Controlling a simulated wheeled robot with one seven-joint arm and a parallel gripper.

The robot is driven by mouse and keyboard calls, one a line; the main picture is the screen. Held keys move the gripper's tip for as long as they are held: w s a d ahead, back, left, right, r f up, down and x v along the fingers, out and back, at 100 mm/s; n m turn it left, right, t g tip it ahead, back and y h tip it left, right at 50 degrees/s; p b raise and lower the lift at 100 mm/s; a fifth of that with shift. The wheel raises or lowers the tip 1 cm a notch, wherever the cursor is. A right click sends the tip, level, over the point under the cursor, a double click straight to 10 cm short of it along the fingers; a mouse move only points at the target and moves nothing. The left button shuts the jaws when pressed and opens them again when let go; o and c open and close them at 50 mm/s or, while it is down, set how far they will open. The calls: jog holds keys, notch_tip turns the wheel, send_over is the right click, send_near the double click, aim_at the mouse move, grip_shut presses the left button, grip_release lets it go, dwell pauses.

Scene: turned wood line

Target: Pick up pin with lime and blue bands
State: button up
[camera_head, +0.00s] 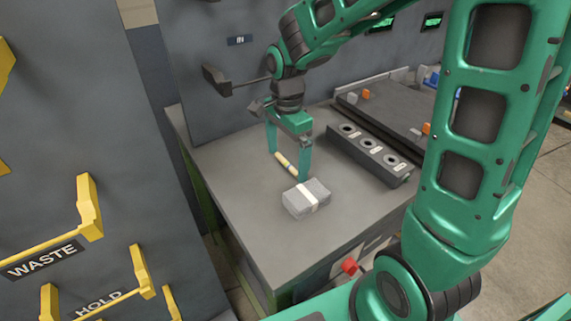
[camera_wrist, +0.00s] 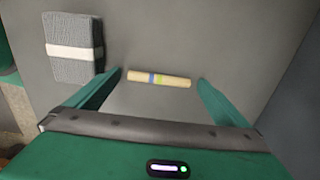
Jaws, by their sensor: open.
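The pin (camera_wrist: 175,80) is a pale wooden rod with blue and lime bands near its middle. It lies on the grey bench top (camera_head: 240,215); in the head view the pin (camera_head: 285,162) shows between my gripper's fingers. My gripper (camera_head: 288,164) is open above the bench. In the wrist view my gripper (camera_wrist: 160,78) has one green finger near each end of the pin, with a gap on both sides. I cannot tell how far the fingertips are above the bench.
A grey block with a white band (camera_head: 306,198) lies close to one finger; it also shows in the wrist view (camera_wrist: 74,50). A dark holder with several round holes (camera_head: 370,151) stands to the right. Yellow brackets (camera_head: 90,207) marked WASTE and HOLD are at left.

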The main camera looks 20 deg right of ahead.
jog(key=c, duration=1.2)
jog(key=shift+r, duration=0.1)
